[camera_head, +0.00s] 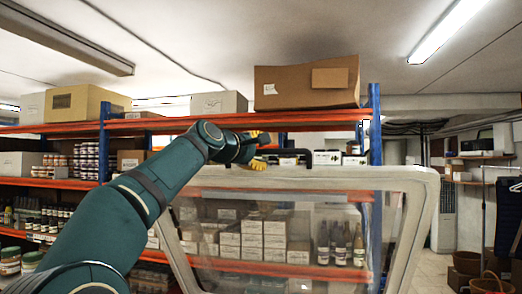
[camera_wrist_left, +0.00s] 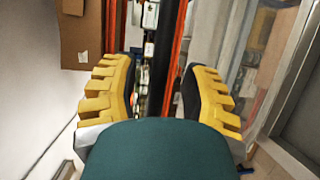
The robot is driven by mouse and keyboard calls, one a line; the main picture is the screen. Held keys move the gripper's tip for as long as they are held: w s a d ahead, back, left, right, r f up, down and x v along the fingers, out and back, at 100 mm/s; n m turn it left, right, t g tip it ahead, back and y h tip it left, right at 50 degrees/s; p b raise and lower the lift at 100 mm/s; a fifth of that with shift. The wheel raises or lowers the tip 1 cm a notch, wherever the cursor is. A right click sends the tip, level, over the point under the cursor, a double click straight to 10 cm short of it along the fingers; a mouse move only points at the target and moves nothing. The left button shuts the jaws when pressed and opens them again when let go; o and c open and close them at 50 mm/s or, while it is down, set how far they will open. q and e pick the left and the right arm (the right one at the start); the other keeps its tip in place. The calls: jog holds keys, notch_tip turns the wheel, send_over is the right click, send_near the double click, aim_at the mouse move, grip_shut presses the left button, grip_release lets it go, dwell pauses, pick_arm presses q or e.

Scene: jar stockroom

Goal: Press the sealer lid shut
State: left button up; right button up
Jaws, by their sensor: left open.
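The sealer lid (camera_head: 412,182) is a clear panel in a pale grey frame. It stands raised and tilted up in front of me in the head view. A black bar handle (camera_head: 296,152) runs along its top edge. My left gripper (camera_head: 262,150) is open at the left end of this handle, one yellow finger above and one below. In the left wrist view the yellow fingers (camera_wrist_left: 160,75) are spread, with a dark bar (camera_wrist_left: 165,45), apparently the handle, between them. I cannot tell whether they touch it. The sealer's base is out of view. My right gripper is not seen.
Orange and blue shelving (camera_head: 60,184) with jars, bottles and boxes stands behind the lid. A large cardboard box (camera_head: 300,88) sits on the top shelf. A basket (camera_head: 492,284) stands on the floor at right, where some floor is clear.

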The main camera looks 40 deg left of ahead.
pick_arm(q)
jog(key=shift+w, duration=0.35)
jog(key=shift+o, duration=0.2)
grip_shut()
